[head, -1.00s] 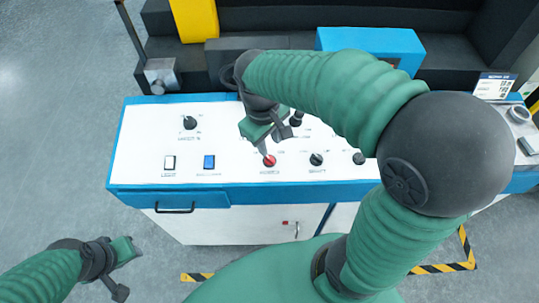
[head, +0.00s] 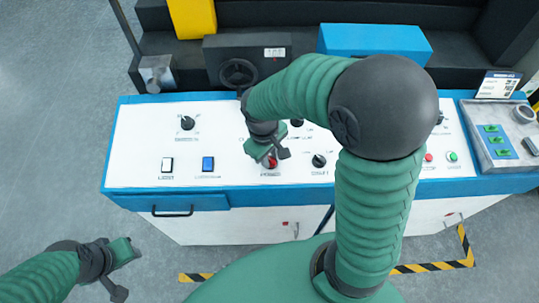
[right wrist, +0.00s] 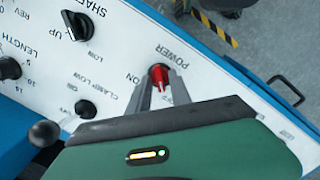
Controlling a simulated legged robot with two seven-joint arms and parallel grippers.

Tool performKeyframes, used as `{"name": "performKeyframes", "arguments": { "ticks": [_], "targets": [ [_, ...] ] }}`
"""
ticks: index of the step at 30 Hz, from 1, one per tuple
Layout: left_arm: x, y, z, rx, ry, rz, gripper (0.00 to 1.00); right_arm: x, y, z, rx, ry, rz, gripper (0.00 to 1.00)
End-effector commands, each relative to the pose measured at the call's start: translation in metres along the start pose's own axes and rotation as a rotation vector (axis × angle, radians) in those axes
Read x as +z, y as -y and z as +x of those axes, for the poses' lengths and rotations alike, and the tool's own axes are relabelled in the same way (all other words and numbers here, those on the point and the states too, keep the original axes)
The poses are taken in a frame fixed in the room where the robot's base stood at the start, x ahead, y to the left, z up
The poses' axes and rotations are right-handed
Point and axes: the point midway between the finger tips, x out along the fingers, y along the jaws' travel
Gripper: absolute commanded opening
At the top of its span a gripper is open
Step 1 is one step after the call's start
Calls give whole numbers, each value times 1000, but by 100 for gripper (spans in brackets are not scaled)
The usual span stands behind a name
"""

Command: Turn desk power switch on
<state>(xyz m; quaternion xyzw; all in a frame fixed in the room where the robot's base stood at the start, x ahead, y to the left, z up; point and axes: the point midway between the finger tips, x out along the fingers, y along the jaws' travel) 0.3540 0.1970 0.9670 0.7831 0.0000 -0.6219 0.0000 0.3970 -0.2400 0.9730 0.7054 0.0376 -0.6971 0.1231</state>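The power switch is a small red rotary knob (head: 271,163) on the white desk panel, partly covered by my right gripper (head: 276,153) in the head view. In the right wrist view the red knob (right wrist: 159,74) sits beside the words POWER and ON. The two grey fingers of my right gripper (right wrist: 161,88) stand on either side of it, close to its sides. They look open around the knob; contact is not clear. My left gripper (head: 124,270) is open and empty, low at the left, away from the desk.
Red and green buttons (head: 452,156) lie farther right. A black handwheel (head: 238,73) stands behind the panel. The floor at left is clear.

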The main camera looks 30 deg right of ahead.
Motion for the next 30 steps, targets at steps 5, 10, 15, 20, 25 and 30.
{"name": "performKeyframes", "arguments": {
  "ticks": [5, 10, 15, 20, 25, 30],
  "targets": [
    [0, 0, 0, 0, 0, 0, 36, 0, 0, -1, 1, 0, 0, 0],
    [0, 0, -1, 0, 0, 0, 36, 1, 0, -1, 0, 1, 4, 0],
    [-1, 0, -2, 0, 0, 0, 36, 1, -1, -2, -3, 2, 35, 0],
    [-2, 0, -6, 0, 0, 0, 36, 1, -1, -2, -12, 3, 107, 0],
    [-3, 0, -12, 0, 0, 0, 36, 1, -2, -3, -27, 2, 232, 0],
    [-5, 0, -20, 0, 0, 0, 36, 1, -2, -3, -47, 2, 389, 0]
  ]
}}
